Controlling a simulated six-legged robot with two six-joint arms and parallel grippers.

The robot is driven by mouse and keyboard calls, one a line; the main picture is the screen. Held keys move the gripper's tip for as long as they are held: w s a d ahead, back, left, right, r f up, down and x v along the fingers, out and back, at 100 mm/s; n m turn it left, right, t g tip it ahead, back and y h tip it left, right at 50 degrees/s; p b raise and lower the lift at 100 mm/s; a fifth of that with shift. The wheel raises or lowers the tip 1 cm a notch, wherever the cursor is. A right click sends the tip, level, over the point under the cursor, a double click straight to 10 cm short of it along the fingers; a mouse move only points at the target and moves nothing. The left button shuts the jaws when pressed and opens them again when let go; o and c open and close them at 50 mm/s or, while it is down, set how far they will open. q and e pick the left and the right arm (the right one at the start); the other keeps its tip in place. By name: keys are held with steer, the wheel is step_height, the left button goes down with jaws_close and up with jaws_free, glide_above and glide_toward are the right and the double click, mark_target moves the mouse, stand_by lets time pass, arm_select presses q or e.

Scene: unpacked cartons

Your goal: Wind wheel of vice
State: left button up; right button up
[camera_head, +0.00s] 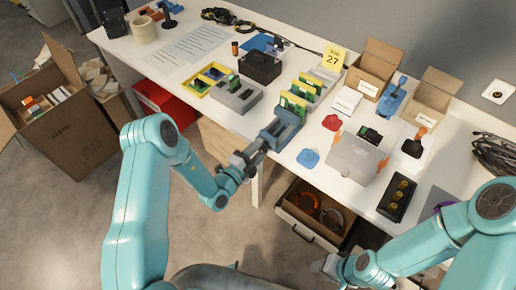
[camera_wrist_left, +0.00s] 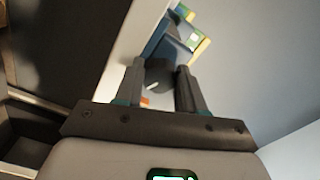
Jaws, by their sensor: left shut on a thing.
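The blue-grey vice (camera_head: 284,128) stands at the front edge of the white table, with green boards and yellow parts just behind it. My left gripper (camera_head: 262,146) is at the near end of the vice. In the left wrist view its two dark fingers (camera_wrist_left: 160,68) are on either side of a dark round wheel (camera_wrist_left: 157,76), shut on it. The blue vice body (camera_wrist_left: 172,42) shows beyond the fingertips. In the head view the wheel is mostly hidden by the gripper. My right gripper (camera_head: 330,265) is low at the bottom right, away from the vice; its fingers are unclear.
A grey box with orange clips (camera_head: 356,158) and a blue piece (camera_head: 308,158) lie right of the vice. A grey tray (camera_head: 236,97) and a black box (camera_head: 260,67) stand to its left. An open drawer (camera_head: 312,218) juts out below the table. Open cartons (camera_head: 368,72) stand at the back.

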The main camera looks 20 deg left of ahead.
arm_select(q)
steer(key=n, duration=0.5)
steer(key=shift+f+n+p, duration=0.1)
steer(key=shift+n+p, duration=0.2)
steer(key=shift+p, duration=0.05)
steer(key=n, duration=0.4)
steer(key=shift+d+n, duration=0.1)
steer(key=shift+n, duration=0.2)
steer(key=o, duration=1)
steer(key=shift+o, duration=0.2)
steer(key=shift+s, duration=0.1)
steer(key=b+v, duration=0.1)
steer(key=v, duration=1.5)
